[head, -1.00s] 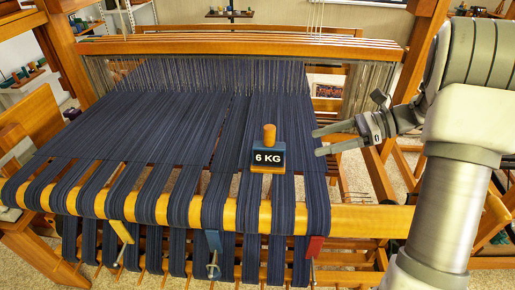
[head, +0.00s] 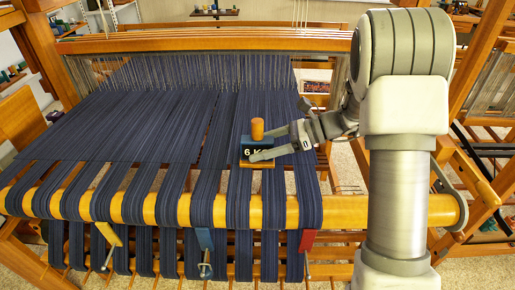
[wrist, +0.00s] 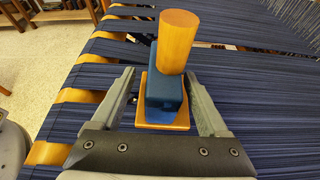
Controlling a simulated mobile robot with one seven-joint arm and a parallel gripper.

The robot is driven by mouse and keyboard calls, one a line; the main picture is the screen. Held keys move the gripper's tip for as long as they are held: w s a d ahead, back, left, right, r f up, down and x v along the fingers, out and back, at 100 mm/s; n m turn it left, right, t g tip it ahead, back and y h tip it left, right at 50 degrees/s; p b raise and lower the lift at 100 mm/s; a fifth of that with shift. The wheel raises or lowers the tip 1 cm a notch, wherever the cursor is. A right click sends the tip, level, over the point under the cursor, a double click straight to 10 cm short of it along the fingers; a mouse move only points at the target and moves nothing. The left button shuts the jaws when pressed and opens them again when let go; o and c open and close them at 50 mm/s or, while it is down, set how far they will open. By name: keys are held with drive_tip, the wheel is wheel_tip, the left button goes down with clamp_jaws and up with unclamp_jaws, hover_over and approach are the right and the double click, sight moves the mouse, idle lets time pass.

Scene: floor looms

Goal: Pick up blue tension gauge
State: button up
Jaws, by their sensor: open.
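The blue tension gauge (head: 246,150) is a blue block with a white "6 KG" marking, a wooden knob on top and a wooden base. It stands upright on the dark blue warp near the loom's front beam. In the wrist view the gauge (wrist: 165,95) sits between the two fingers. My gripper (wrist: 160,78) is open, with one finger on each side of the block; I cannot tell whether either touches it. In the head view my gripper (head: 251,146) reaches in from the right, and its fingers partly hide the block and its marking.
The wooden front beam (head: 345,212) runs below the gauge. Yellow (head: 109,234), blue (head: 205,239) and red (head: 308,241) pieces hang at the front. The reed and upper beam (head: 200,45) stand behind. The warp left of the gauge is clear.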

sight(247, 150)
drive_tip(key=x, duration=0.4)
drive_tip(key=shift+w, duration=0.2)
clamp_jaws()
